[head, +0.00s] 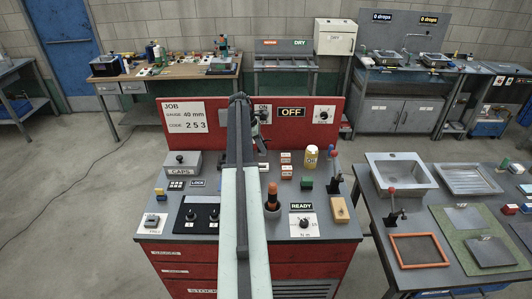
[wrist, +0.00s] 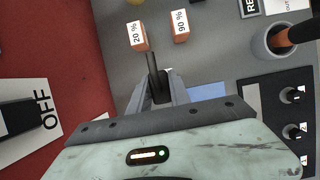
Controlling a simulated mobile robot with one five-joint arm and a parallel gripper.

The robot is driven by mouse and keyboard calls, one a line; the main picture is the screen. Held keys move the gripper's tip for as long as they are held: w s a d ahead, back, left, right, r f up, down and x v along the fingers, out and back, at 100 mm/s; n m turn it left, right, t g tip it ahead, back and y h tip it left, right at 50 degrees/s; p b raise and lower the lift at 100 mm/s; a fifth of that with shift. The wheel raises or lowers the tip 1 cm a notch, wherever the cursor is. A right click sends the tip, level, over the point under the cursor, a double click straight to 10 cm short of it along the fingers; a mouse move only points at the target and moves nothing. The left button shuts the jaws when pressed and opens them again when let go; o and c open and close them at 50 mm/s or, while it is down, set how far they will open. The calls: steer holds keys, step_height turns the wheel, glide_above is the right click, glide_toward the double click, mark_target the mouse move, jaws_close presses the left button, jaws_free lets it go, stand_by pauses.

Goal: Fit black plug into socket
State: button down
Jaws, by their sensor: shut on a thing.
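My gripper (wrist: 157,90) shows in the wrist view, with its jaws closed on a slim black piece (wrist: 152,64), which looks like the black plug. The piece stands out between the fingertips above the grey bench top. Its lower part is hidden by the jaws. In the head view my arm reaches over the red bench toward the red back panel (head: 335,137). It hides the middle of the bench, and I cannot make out the plug there. I cannot clearly pick out the socket in either view.
Two orange blocks marked 20 % (wrist: 138,36) and 90 % (wrist: 181,26) stand close by. A grey cup (wrist: 272,40) holds an orange-handled tool. A black panel with knobs (head: 200,228) lies left of my arm. A switch plate marked OFF (wrist: 40,133) is on the red panel.

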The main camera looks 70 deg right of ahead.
mark_target(260, 152)
step_height(260, 152, down, 6)
steer(key=b, duration=0.5)
steer(key=shift+r+b, duration=0.1)
steer(key=shift+b, duration=0.3)
steer(key=shift+f+b, duration=1.35)
stand_by(1.0)
steer(key=c, duration=1.1)
jaws_free()
steer(key=shift+r, duration=0.15)
steer(key=p+v, duration=0.7)
steer(key=shift+w+a+r, duration=0.1)
steer(key=shift+w+r, duration=0.1)
steer(key=shift+r, duration=0.05)
